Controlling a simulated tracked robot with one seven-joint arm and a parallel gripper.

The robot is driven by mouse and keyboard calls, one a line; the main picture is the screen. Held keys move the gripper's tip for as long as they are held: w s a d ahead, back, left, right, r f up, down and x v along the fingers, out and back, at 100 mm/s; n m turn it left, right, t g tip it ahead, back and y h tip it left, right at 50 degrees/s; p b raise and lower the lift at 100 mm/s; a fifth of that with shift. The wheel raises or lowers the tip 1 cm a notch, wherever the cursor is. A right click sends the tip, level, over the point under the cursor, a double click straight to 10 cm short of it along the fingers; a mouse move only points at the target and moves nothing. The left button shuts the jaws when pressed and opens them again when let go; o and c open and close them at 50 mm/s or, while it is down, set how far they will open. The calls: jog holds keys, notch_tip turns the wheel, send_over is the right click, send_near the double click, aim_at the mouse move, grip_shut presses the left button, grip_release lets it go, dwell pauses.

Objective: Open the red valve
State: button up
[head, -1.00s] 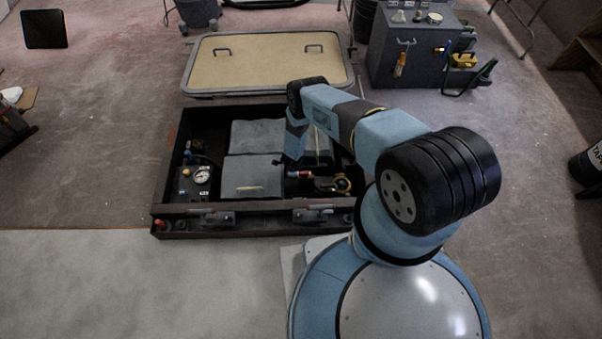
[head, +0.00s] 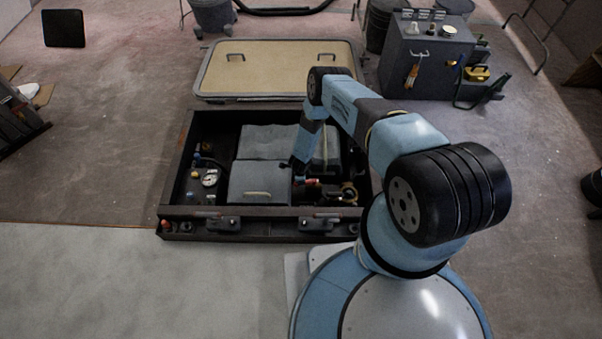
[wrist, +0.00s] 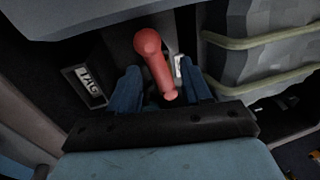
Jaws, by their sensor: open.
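The red valve handle (wrist: 155,62) lies lengthwise between the two blue fingers of my gripper (wrist: 158,78) in the wrist view. Its round end reaches out past the fingertips. Dark gaps show on both sides of the handle, and the fingers stand open around it without closing on it. In the head view a small bit of the red valve (head: 312,181) shows inside the open floor compartment, just right of my gripper (head: 299,166). My wrist hides part of it, and the valve's body cannot be made out.
The dark compartment rim (head: 270,211) surrounds the valve. A grey box (head: 259,180) stands to its left, a brass fitting (head: 349,192) to its right. A pressure gauge (head: 209,178) sits at far left. The hatch lid (head: 280,72) is beyond. A label plate (wrist: 86,86) shows beside the handle.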

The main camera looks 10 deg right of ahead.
notch_tip(320, 180, up, 9)
jog(key=s, duration=0.2)
jog(key=shift+a, duration=0.15)
jog(key=shift+f, duration=0.1)
jog(key=d+m+y, duration=0.3)
jog(key=d+m, duration=0.1)
jog(key=m, duration=1.3)
jog(key=d+m+y, duration=0.2)
jog(key=d+m, duration=0.3)
jog(key=m, duration=1.2)
jog(key=shift+n, duration=0.3)
jog(key=x, duration=1.4)
jog(key=shift+s+a+f, duration=0.2)
jog(key=shift+s+f, duration=0.1)
jog(key=shift+f, duration=0.1)
